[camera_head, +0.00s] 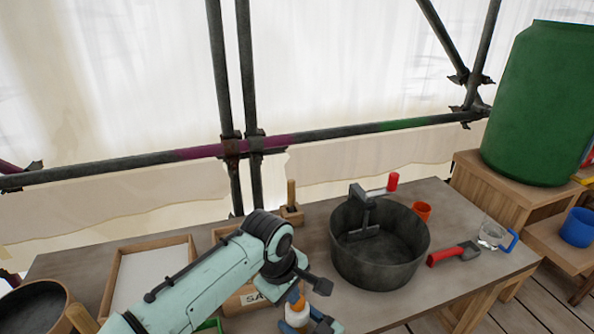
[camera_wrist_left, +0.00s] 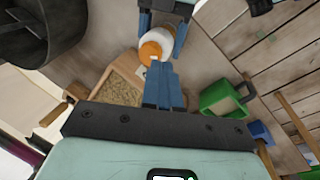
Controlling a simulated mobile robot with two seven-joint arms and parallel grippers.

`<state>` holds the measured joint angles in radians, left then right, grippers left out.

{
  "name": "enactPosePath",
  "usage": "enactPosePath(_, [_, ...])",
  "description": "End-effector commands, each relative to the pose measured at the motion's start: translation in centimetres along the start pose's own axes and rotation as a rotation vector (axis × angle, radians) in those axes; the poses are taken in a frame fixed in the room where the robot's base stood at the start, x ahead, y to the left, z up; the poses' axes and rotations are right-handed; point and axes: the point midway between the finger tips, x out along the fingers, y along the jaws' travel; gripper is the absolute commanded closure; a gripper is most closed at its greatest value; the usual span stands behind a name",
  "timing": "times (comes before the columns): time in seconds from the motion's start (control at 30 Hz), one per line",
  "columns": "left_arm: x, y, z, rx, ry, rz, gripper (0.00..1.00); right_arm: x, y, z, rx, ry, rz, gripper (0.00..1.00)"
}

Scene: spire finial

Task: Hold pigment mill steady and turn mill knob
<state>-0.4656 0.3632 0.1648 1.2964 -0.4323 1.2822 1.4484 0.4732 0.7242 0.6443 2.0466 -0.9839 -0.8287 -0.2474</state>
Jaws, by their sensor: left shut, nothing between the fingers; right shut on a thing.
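The pigment mill, a small white body (camera_head: 296,319) with an orange knob (camera_head: 295,302), stands at the bottom middle of the head view. It also shows in the left wrist view, white body (camera_wrist_left: 162,36) and orange knob (camera_wrist_left: 153,50). My right gripper (camera_wrist_left: 161,30) is shut on the white body, one blue finger on each side. In the head view only a little of its blue shows (camera_head: 326,324). My left gripper (camera_wrist_left: 157,66) is shut and empty, its blue fingertips at the edge of the orange knob. Whether they touch it I cannot tell.
A dark pot (camera_head: 375,275) stands right of my left arm.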

Motion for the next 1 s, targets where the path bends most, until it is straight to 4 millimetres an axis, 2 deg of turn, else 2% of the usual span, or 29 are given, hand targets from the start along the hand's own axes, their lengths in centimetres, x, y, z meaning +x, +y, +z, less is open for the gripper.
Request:
enactPosePath(0.2, [2.9, -0.8, 0.0, 0.0, -0.001, -0.003, 1.0, 0.0, 0.0, 0.0, 0.0, 0.0, 0.0, 0.69])
enactPosePath(0.4, [4.7, -1.2, 0.0, 0.001, -0.001, -0.001, 1.0, 0.0, 0.0, 0.0, 0.001, 0.0, -0.001, 0.69])
enactPosePath(0.6, [5.4, -1.4, 0.0, 0.001, -0.001, 0.0, 1.0, 0.0, 0.0, 0.0, 0.001, 0.0, -0.001, 0.69])
enactPosePath(1.0, [5.4, -1.3, 0.0, 0.0, -0.001, 0.0, 1.0, 0.0, 0.0, 0.0, 0.001, 0.0, -0.001, 0.69])
